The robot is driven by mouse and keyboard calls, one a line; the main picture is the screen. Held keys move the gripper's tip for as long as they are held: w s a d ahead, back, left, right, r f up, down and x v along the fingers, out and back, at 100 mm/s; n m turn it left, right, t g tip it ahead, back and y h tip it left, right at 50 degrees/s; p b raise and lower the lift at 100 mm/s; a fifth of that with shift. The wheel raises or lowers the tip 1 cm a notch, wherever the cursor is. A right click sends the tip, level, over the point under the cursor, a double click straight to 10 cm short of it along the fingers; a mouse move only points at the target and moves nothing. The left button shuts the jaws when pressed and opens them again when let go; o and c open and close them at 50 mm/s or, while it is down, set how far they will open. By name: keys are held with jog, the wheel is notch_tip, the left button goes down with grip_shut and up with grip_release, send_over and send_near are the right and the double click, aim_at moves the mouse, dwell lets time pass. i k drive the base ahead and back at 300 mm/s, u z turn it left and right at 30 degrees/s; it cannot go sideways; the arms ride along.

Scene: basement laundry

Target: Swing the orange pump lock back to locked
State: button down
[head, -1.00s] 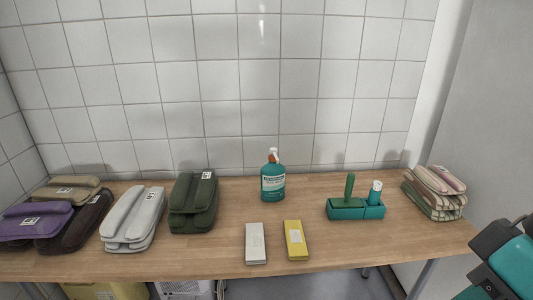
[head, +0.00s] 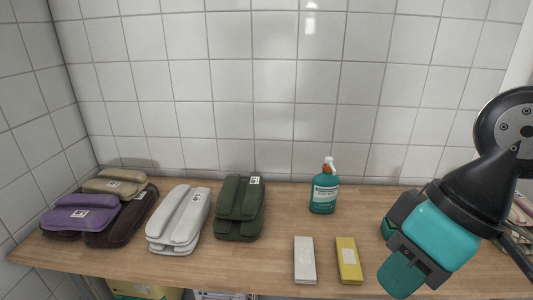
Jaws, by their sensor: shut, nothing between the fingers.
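The teal pump bottle (head: 323,198) stands upright on the wooden table near the back wall. It has a pale label, a white pump head and a small orange lock (head: 327,168) at the neck. The lock is too small to tell its exact position. My gripper (head: 392,272) is at the right of the head view, right of the bottle and nearer to me. It is shut and empty, pointing down and left, and does not touch the bottle.
A white box (head: 305,262) and a yellow box (head: 348,262) lie in front of the bottle. Folded stacks in green (head: 239,208), white (head: 178,220) and purple (head: 78,218) fill the left. My arm mostly hides the teal caddy and striped stack. The tiled wall (head: 230,90) closes the back.

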aim_at(328, 169)
jog(key=u, duration=0.4)
jog(key=i, duration=0.9)
jog(key=z, duration=0.05)
